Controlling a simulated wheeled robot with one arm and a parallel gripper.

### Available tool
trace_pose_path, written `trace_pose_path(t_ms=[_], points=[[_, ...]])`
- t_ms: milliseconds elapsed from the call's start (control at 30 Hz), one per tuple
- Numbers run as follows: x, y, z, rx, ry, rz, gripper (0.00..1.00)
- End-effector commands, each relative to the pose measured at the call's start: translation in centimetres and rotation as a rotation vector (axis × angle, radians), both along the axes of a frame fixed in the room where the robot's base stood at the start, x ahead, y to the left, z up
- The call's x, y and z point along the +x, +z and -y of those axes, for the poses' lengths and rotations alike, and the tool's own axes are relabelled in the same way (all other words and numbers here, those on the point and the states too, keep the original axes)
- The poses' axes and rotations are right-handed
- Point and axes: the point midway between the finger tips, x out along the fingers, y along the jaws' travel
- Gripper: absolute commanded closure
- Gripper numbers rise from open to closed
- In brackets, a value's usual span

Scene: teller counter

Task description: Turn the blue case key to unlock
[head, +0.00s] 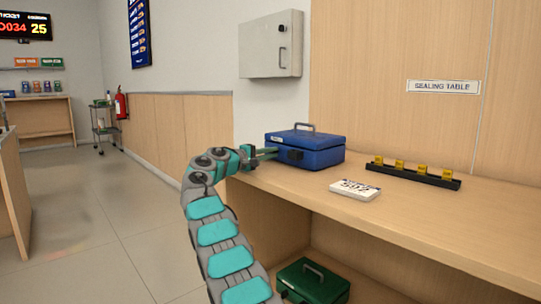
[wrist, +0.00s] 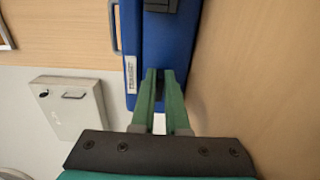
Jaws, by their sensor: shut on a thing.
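The blue case (head: 305,158) stands on the wooden counter with its lid closed and its handle up. In the wrist view the blue case (wrist: 180,45) fills the upper middle, turned sideways, with a white label on its front. My gripper (head: 272,152) reaches the case's front from the left. In the wrist view the green fingers of my gripper (wrist: 163,75) are close together at the case's front, shut on the small key. The key and its lock are mostly hidden by the fingers, so the key's angle cannot be told.
A white number card stack (head: 355,190) and a black rail with yellow tags (head: 415,174) lie on the counter (head: 450,225) to the right. A green case (head: 312,283) sits on the shelf below. A grey wall box (head: 270,45) hangs above.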

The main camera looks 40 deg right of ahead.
Motion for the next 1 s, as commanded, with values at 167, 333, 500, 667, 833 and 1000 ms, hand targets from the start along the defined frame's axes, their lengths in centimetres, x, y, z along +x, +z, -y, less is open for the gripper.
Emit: trace_pose_path(t_ms=[167,333,500,667,833,1000], points=[[0.0,-0.1,0.1,0.002,-0.002,0.0,1.0],[0.0,-0.1,0.1,0.002,-0.002,-0.001,0.84],[0.0,-0.1,0.0,0.001,-0.002,-0.001,0.65],[0.0,-0.1,0.0,0.001,-0.001,-0.001,0.57],[0.0,-0.1,0.0,0.001,-0.001,-0.001,0.57],[0.0,-0.2,-1.0,0.0,0.001,-0.004,0.57]])
